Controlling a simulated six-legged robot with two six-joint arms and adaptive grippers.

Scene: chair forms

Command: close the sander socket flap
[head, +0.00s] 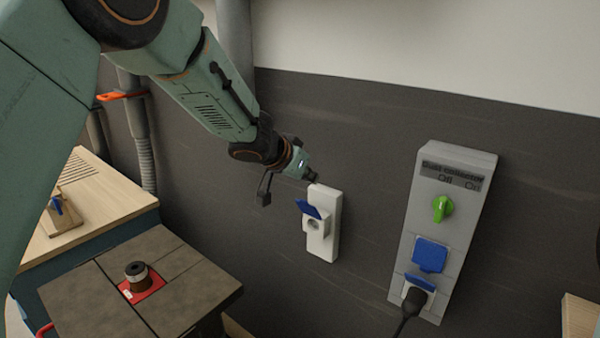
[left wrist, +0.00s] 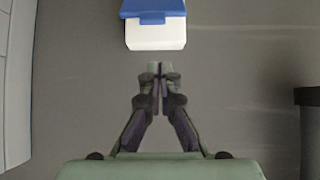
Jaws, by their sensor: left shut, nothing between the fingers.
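The white wall socket (head: 331,240) is mounted on the dark wall panel, in the middle of the head view. Its blue flap (head: 309,208) stands open, tilted out from the wall above the round socket face. In the left wrist view the white socket housing (left wrist: 156,36) shows at the top with the blue flap (left wrist: 152,7) on it, cut by the picture edge. My left gripper (head: 312,177) is at the top end of the socket, above the flap. Its fingertips (left wrist: 160,68) are together and empty, apart from the housing in the wrist view. My right gripper is not in view.
A grey dust collector box (head: 465,195) on the right has a green knob (head: 442,208), a shut blue flap (head: 430,255) and a plugged-in black cable (head: 407,318). A worktable (head: 190,268) with a spindle (head: 137,272) stands lower left. The wall between the boxes is clear.

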